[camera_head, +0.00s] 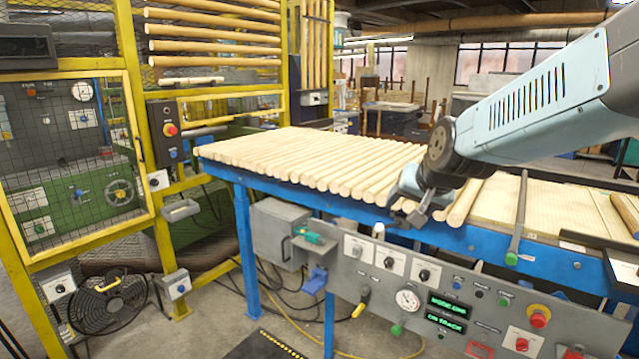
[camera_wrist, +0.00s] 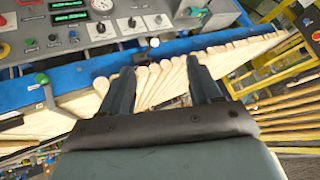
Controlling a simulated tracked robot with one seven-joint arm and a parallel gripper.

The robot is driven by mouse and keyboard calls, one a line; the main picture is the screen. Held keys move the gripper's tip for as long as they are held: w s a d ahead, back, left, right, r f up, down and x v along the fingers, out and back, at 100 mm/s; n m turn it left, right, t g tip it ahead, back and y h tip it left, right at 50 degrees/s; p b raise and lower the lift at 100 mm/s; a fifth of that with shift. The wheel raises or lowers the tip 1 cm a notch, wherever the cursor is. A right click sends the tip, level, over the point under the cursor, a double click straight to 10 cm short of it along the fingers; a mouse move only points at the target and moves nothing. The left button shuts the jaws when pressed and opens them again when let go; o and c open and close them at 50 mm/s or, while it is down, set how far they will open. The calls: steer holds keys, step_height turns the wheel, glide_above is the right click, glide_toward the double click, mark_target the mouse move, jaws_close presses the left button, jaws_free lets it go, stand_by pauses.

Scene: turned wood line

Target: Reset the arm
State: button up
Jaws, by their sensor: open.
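My arm reaches in from the right in the head view, and my gripper (camera_head: 415,212) hangs at the front edge of the blue-framed table, over the right end of the row of turned wood rods (camera_head: 310,160). In the wrist view my gripper (camera_wrist: 160,82) shows two dark fingers spread apart, with rod ends (camera_wrist: 172,75) visible beyond and between them. Nothing is held between the fingers. Whether the fingertips touch a rod cannot be told. Part of the row behind my wrist is hidden.
A control panel (camera_head: 450,300) with gauge, knobs and a red button (camera_head: 538,318) fronts the table. A lever with a green knob (camera_head: 511,258) stands right of my gripper. A yellow-framed mesh guard (camera_head: 70,150) and a black fan (camera_head: 108,300) are at left.

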steer(key=s+d+r+n+g+h, duration=0.1)
steer(key=s+d, duration=0.4)
steer(key=s, duration=1.2)
steer(key=shift+s+d+n+g, duration=0.2)
steer(key=shift+s+n+g, duration=0.2)
steer(key=shift+n+g, duration=0.65)
steer(key=shift+r, duration=0.1)
